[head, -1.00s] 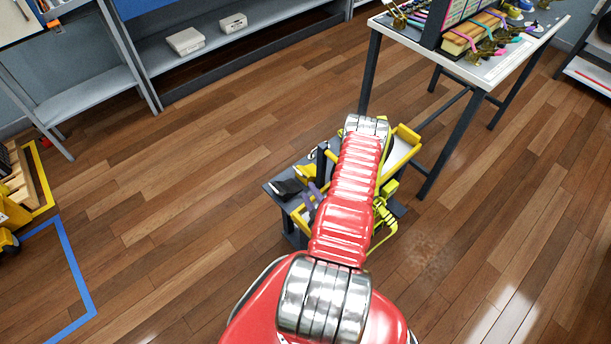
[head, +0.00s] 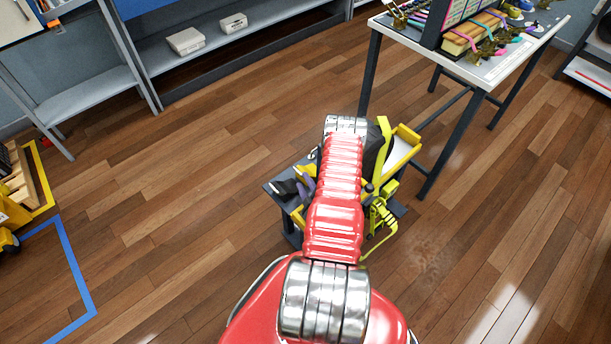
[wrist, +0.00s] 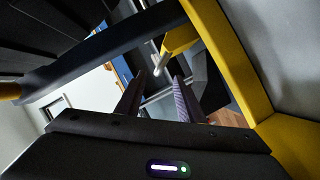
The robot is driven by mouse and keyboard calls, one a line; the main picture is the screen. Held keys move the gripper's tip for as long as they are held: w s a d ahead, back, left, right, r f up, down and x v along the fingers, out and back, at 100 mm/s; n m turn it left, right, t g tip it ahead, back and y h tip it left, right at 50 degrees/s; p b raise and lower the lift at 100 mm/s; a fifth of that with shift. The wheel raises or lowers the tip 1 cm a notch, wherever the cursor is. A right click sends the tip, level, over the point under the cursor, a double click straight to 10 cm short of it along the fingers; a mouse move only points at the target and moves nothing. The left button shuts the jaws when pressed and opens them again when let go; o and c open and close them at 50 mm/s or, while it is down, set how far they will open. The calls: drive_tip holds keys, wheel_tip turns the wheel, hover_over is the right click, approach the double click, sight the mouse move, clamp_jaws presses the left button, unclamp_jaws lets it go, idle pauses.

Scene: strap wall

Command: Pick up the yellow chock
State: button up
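A yellow piece (wrist: 180,38) that may be the chock shows in the wrist view, beyond my fingertips and partly cut off by a dark bar. In the head view a yellow wedge-like piece (head: 384,138) stands on the trolley beside a black item, right of my arm. I cannot tell whether these are the same thing. My gripper (wrist: 158,76) is open, with clear space between its two dark fingers and nothing held. In the head view my red arm hides the gripper and the middle of the trolley.
The small trolley (head: 281,189) has a yellow-rimmed tray (head: 405,133) at its right end. A thick yellow bar (wrist: 228,55) passes close right of my fingers. A white-topped table (head: 478,77) stands behind right. Wooden floor (head: 180,210) to the left is clear.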

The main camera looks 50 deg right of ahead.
sight(299, 172)
drive_tip(key=shift+x, duration=0.8)
drive_tip(key=shift+x, duration=2.6)
drive_tip(key=shift+r, duration=0.1)
drive_tip(key=shift+c, duration=0.3)
clamp_jaws()
